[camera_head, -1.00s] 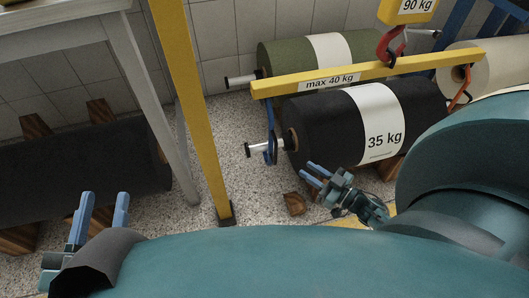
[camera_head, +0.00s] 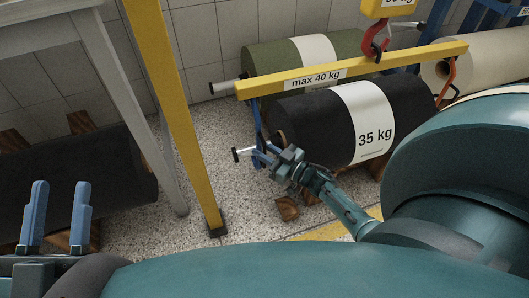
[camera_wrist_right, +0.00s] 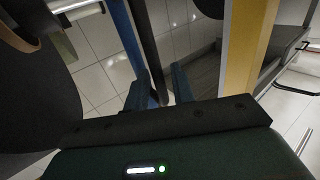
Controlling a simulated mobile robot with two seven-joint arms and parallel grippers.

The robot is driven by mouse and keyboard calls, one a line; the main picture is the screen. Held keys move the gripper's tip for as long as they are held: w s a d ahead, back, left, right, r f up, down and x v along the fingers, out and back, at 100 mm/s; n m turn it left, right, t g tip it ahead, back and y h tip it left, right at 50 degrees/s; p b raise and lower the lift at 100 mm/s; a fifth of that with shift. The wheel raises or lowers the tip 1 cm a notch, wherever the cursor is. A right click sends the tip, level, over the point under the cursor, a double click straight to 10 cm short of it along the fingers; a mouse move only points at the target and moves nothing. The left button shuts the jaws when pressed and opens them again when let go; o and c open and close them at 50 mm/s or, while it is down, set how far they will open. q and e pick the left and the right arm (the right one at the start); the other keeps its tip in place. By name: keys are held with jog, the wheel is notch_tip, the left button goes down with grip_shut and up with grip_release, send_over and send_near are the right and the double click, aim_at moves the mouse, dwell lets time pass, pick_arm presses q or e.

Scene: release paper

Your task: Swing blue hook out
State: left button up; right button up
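The blue hook (camera_head: 256,120) hangs from the left end of the yellow beam (camera_head: 415,57) and runs down to the roll's left shaft end (camera_head: 238,154). The black roll (camera_head: 318,125) carries a white "35 kg" band. My right gripper (camera_head: 262,155) is at the hook's lower part, partly covering it. In the right wrist view, a blue strip, seemingly the hook (camera_wrist_right: 126,35), runs down beside the left finger; the right gripper (camera_wrist_right: 160,85) shows a gap between its fingers. Whether they touch the hook is unclear. My left gripper (camera_head: 58,200) is open and empty at lower left.
A yellow post (camera_head: 180,110) stands left of the roll, also in the right wrist view (camera_wrist_right: 248,45). A green roll (camera_head: 275,60) lies behind, a cream roll (camera_head: 490,65) at right. A red hook (camera_head: 376,45) holds the beam. A wooden chock (camera_head: 287,208) lies on the floor.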

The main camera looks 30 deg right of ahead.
jog(key=shift+c, duration=0.4)
grip_shut()
